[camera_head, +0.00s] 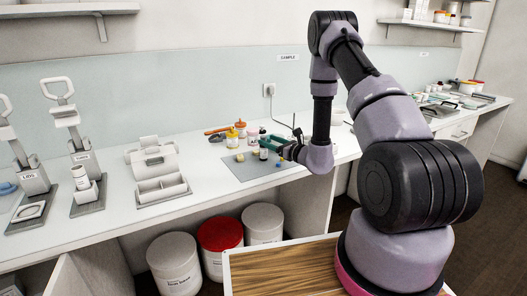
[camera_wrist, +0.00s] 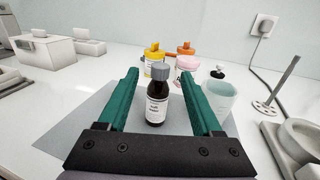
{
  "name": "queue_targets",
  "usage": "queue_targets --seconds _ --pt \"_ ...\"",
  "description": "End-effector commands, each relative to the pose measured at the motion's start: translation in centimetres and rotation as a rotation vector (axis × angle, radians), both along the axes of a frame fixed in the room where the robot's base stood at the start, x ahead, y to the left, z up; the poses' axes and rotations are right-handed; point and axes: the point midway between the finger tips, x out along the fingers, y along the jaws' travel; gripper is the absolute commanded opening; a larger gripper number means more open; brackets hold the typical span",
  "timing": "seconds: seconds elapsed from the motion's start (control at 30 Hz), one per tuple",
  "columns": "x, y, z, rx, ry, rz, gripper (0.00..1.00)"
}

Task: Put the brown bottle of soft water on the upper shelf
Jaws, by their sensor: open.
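The brown bottle (camera_wrist: 157,103) stands upright on a grey mat, with a grey cap and a white label too small to read surely. In the head view the bottle (camera_head: 264,151) is small, at the tip of my arm. My gripper (camera_wrist: 159,75) is open, its green fingers on either side of the bottle with gaps visible. In the head view my gripper (camera_head: 279,147) is low over the bench. A wall shelf (camera_head: 65,9) shows at top left and another shelf (camera_head: 430,24) at top right; I cannot tell which is meant.
A yellow-capped jar (camera_wrist: 153,65), an orange-capped jar (camera_wrist: 185,50), a pink jar (camera_wrist: 187,72) and a pale cup (camera_wrist: 218,102) stand close behind and right of the bottle. The grey mat (camera_wrist: 75,130) lies under it. Dispensers (camera_head: 85,165) stand at left on the bench.

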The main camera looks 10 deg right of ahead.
Motion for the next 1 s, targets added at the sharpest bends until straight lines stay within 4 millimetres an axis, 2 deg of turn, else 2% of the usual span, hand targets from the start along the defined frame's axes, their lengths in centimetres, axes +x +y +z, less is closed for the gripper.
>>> queue_targets --seconds 0.27,0.53,0.87,1.0 --pt "2.1 1.4 -0.1 -0.001 -0.001 0.002 0.67" --pt "5.4 3.5 -0.3 0.000 -0.001 0.002 0.67" --pt "6.0 3.8 -0.3 0.001 0.001 0.001 0.67" --pt "6.0 3.8 -0.3 0.001 0.001 0.001 0.13"
